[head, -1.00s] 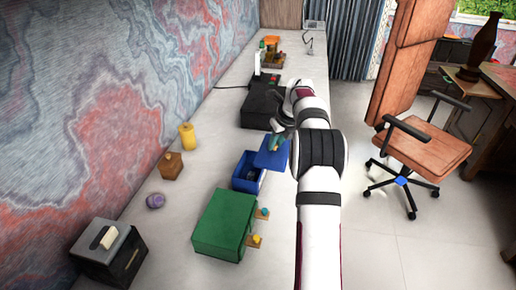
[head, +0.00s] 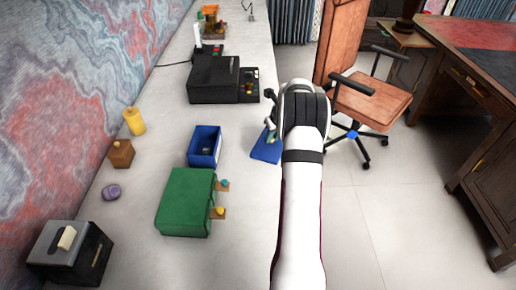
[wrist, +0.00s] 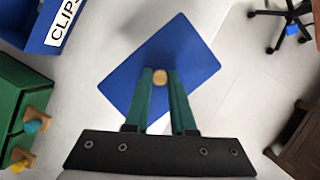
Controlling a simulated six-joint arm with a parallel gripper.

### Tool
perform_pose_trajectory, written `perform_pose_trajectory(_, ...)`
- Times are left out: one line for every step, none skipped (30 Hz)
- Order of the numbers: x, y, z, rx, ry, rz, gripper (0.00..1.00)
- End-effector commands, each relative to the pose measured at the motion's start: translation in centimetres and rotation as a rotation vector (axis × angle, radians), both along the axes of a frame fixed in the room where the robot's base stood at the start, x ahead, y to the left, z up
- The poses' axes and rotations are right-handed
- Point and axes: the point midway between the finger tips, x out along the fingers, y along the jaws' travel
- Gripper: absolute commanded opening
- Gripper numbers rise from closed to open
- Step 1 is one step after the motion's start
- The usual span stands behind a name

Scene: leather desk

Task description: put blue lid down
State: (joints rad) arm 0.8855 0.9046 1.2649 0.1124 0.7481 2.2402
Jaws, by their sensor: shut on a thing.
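The blue lid (head: 266,152) is a flat blue panel near the right edge of the desk in the head view. In the wrist view the blue lid (wrist: 190,55) lies below my gripper (wrist: 160,80), whose green fingers are shut on its round wooden knob (wrist: 160,76). In the head view my gripper (head: 271,133) is partly hidden by my arm. I cannot tell whether the lid touches the desk. The open blue box (head: 204,147) stands left of the lid with a dark thing inside; its corner with a CLIPS label (wrist: 62,22) shows in the wrist view.
A green box (head: 186,202) with knobbed drawers (head: 220,212) stands in front of the blue box. A black machine (head: 215,82) is behind. A wooden block (head: 121,153), yellow cylinder (head: 134,121) and purple thing (head: 111,192) stand left. The desk's right edge is close to the lid.

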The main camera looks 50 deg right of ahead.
Motion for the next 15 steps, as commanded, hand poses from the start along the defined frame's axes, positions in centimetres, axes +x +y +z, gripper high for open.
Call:
perform_pose_trajectory(1.5, 0.5, -1.0, 0.001, 0.001, 0.004, 0.0)
perform_pose_trajectory(2.2, 0.7, -1.4, 0.001, 0.002, 0.004, 0.0)
perform_pose_trajectory(3.1, 1.0, -2.0, 0.001, 0.001, 0.004, 0.0)
perform_pose_trajectory(3.6, 1.1, -2.3, 0.0, 0.0, 0.002, 0.0)
perform_pose_trajectory(4.0, 1.2, -2.6, 0.001, 0.001, 0.002, 0.0)
perform_pose_trajectory(4.5, 1.4, -2.8, -0.001, 0.0, 0.002, 0.0)
perform_pose_trajectory(4.7, 1.4, -3.0, 0.0, 0.0, 0.001, 0.0)
perform_pose_trajectory(4.8, 1.5, -3.2, 0.0, 0.001, 0.001, 0.0)
perform_pose_trajectory(4.9, 1.5, -3.6, 0.001, 0.001, 0.0, 0.0)
perform_pose_trajectory(4.9, 1.5, -4.0, 0.002, 0.001, 0.0, 0.0)
perform_pose_trajectory(4.9, 1.5, -4.5, 0.002, 0.001, -0.001, 0.0)
perform_pose_trajectory(4.9, 1.5, -5.4, 0.002, 0.002, -0.001, 0.0)
perform_pose_trajectory(4.9, 1.5, -6.0, 0.002, 0.002, -0.001, 0.0)
perform_pose_trajectory(4.9, 1.5, -6.6, 0.002, 0.001, -0.001, 0.0)
perform_pose_trajectory(4.9, 1.5, -7.0, 0.002, 0.0, -0.001, 0.0)
